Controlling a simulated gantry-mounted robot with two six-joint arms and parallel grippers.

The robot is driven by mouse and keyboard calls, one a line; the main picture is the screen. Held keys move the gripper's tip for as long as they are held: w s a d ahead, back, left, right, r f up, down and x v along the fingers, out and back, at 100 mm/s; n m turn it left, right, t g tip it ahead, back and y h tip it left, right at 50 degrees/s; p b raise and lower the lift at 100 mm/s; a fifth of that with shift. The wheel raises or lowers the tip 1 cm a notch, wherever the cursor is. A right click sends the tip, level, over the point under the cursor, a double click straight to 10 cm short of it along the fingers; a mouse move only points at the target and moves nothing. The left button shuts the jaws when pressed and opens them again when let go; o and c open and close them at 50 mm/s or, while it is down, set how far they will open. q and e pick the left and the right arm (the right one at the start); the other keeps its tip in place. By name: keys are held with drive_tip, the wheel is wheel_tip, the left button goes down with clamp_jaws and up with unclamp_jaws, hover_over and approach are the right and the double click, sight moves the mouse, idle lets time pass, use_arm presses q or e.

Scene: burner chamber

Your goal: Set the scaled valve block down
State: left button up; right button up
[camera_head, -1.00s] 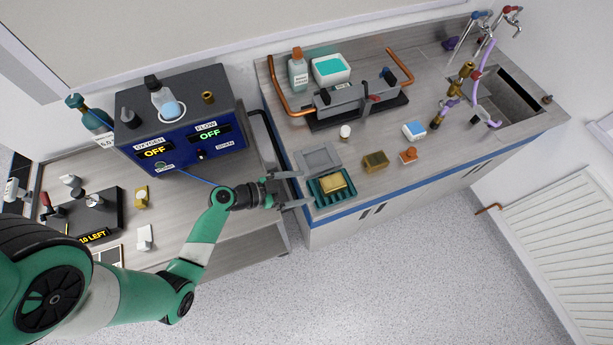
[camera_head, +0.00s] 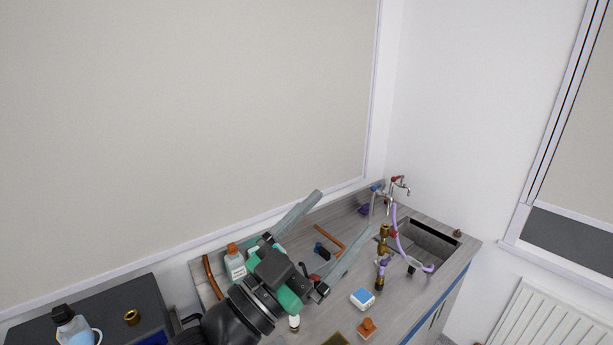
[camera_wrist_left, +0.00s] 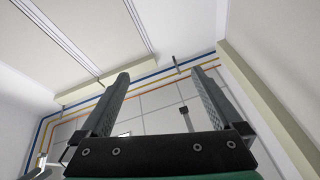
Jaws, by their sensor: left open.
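My left gripper (camera_head: 344,211) is raised in front of the bench in the head view, its two long grey fingers spread apart with nothing between them. The left wrist view also shows the open, empty fingers (camera_wrist_left: 160,76), pointing up toward the wall and ceiling. A brownish-gold block (camera_head: 337,341) shows at the bottom edge of the head view, partly cut off, on the bench and apart from the gripper. I cannot tell whether it is the scaled valve block. The green tray with the yellow block is out of view now. My right gripper is not in view.
The bench (camera_head: 415,290) holds a white-and-blue box (camera_head: 362,298), an orange stopper (camera_head: 367,328), brass fittings (camera_head: 384,240) and an orange-capped bottle (camera_head: 235,262). A sink (camera_head: 432,240) with taps lies at the right. A dark control box (camera_head: 100,310) stands at lower left.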

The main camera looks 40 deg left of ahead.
use_arm(q)
drive_tip(key=s+d+r+n+t, duration=0.3)
drive_tip(key=s+r, duration=0.7)
drive_tip(key=r, duration=0.5)
drive_tip(key=shift+d+t, duration=0.65)
drive_tip(key=shift+t, duration=0.45)
drive_tip(key=shift+r, duration=0.15)
